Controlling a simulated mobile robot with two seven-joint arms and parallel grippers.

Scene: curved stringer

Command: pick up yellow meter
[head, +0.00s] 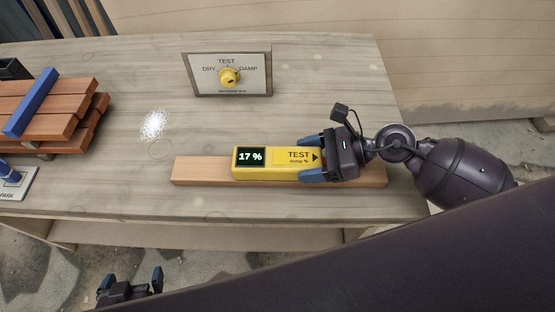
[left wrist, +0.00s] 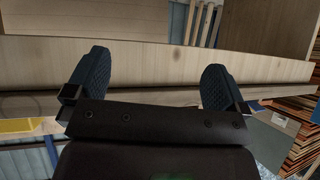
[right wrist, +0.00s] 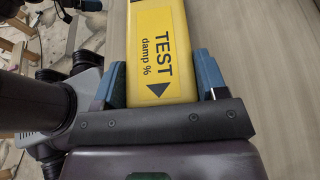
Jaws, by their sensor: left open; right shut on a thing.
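The yellow meter (head: 272,161) lies along a wooden plank (head: 200,172) on the bench, its dark display reading 17 % and its label reading TEST damp %. My right gripper (head: 312,160) is shut on its right end, one blue finger on each side. In the right wrist view the meter (right wrist: 157,45) sits between the fingers (right wrist: 160,85). Whether it touches the plank or is slightly above it I cannot tell. My left gripper (head: 131,282) is open and empty below the bench's front edge; its spread fingers also show in the left wrist view (left wrist: 158,85).
A sign with a yellow dial (head: 229,78) marked DRY, TEST and DAMP stands at the back of the bench (head: 330,100). Stacked reddish boards (head: 50,110) with a blue bar (head: 31,102) lie at left. A white speckled patch (head: 155,125) is between. The bench's middle is mostly clear.

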